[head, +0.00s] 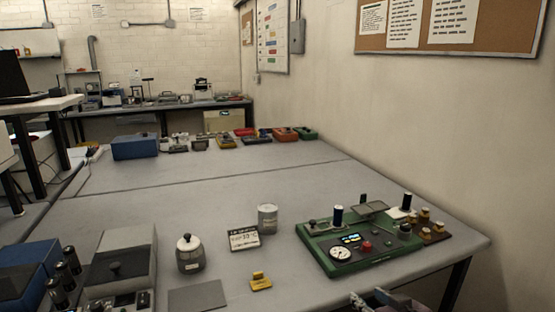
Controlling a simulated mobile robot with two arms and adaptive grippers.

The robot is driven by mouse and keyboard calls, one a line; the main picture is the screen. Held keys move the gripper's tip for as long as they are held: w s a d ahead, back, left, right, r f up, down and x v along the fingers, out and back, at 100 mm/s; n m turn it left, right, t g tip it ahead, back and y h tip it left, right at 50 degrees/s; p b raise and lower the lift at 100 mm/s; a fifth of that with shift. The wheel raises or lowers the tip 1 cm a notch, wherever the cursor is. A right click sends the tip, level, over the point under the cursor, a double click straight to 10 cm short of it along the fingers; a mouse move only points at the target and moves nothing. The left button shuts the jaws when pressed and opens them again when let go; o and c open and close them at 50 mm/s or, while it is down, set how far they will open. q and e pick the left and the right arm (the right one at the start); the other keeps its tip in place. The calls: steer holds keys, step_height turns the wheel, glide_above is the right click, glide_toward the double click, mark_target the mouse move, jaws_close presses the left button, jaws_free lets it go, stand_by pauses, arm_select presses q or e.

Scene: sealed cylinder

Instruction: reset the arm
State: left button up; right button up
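My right gripper (372,300) shows only in part at the bottom edge of the head view, right of the middle, just in front of the table's near edge. Most of it is cut off, and I cannot tell whether its fingers are apart or closed. No object is seen in it. My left gripper is not in view. A sealed metal cylinder (268,218) stands upright on the table, left of the green device and apart from my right gripper.
A green instrument board (360,245) with a gauge lies at the right of the grey table (200,200). A lidded jar (190,254), a small sign (244,238), a yellow block (260,282) and a grey box (122,262) stand nearer. The table's middle is clear.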

steer(key=s+a+f+g+h, duration=0.1)
steer(key=s+f+g, duration=0.2)
steer(key=s+f, duration=0.55)
steer(key=s+f+g, duration=0.3)
steer(key=s, duration=1.1)
steer(key=s+a+f+g+h, duration=0.1)
steer(key=s+f+g, duration=0.1)
steer(key=s+f, duration=0.65)
steer(key=s+f+g, duration=0.1)
steer(key=s+f, duration=0.2)
steer(key=f, duration=1)
steer(key=s+f+g, duration=0.1)
steer(key=s+f, duration=0.1)
steer(key=f, duration=1)
steer(key=s+d+f, duration=0.1)
steer(key=s+f, duration=0.6)
steer(key=s, duration=0.1)
steer(key=s+d+f+g, duration=0.1)
steer(key=s+d+f, duration=0.1)
steer(key=s+f, duration=0.5)
steer(key=shift+s+d+f, duration=0.25)
steer(key=shift+s+f, duration=0.05)
steer(key=shift+s, duration=0.4)
steer(key=shift+c, duration=0.2)
